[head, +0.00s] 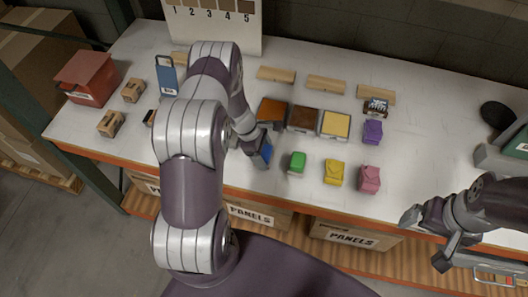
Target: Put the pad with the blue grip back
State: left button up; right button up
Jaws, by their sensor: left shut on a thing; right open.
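My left gripper (258,145) is shut on the pad with the blue grip (266,152), near the front of the white table. The gripper hides most of this pad, and I cannot tell whether it touches the table. To its right stand small pads with a green grip (297,162), a yellow grip (334,172), a pink grip (369,178) and a purple grip (372,131). Behind them lie an orange tray (272,110), a brown tray (305,118) and a yellow tray (336,124). My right gripper (428,240) is open and empty, off the table's front edge.
Wooden blocks (325,84) stand in a row behind the trays. A red box (88,80), tan blocks (110,123) and a blue card (166,75) are at the left. A numbered board (213,25) stands behind. The table right of the purple grip is mostly clear.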

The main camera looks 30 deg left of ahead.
pick_arm(q)
jog(key=o, duration=1)
jog(key=shift+f, duration=0.1)
